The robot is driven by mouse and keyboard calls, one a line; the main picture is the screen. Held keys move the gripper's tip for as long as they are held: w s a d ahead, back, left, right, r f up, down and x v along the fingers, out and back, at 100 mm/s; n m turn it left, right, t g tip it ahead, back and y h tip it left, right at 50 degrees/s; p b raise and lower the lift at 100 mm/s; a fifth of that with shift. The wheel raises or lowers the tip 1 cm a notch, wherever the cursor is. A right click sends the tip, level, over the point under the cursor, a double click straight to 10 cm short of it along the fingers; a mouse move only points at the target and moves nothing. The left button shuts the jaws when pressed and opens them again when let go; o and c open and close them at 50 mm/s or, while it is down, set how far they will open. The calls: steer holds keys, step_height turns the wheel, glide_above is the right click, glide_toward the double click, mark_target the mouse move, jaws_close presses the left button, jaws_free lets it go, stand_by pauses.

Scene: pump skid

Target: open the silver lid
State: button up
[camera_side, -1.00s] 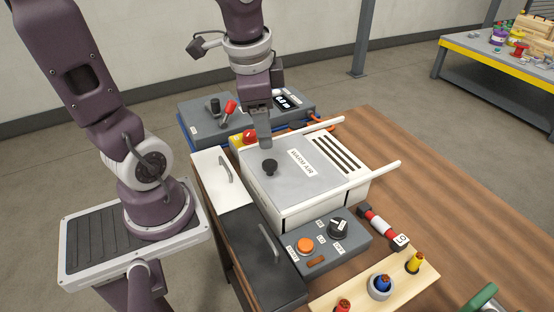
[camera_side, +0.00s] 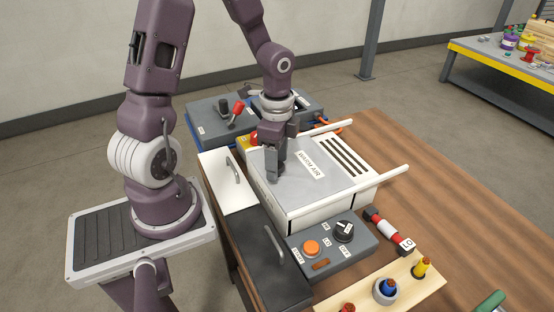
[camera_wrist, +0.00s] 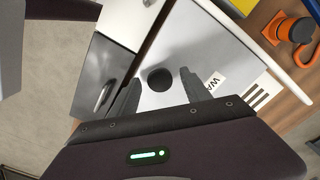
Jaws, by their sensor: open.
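The silver lid (camera_side: 308,172) is a flat grey panel on top of a white box marked WARM AIR. It lies flat and looks closed. It also shows in the wrist view (camera_wrist: 205,48). Its round black knob (camera_wrist: 160,78) shows there between my two fingers, which stand apart on either side of it. I cannot tell whether they touch it. In the side view my gripper (camera_side: 273,177) is low over the lid's left part, pointing down and hiding the knob. My gripper is open and empty.
White rails flank the box, the near one (camera_side: 345,196) jutting right. A white cover (camera_side: 228,184) and a dark cover (camera_side: 262,262), both with handles, adjoin its left. A control box (camera_side: 330,250) with an orange button stands in front.

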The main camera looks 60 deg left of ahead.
jaws_close()
stand_by(1.3)
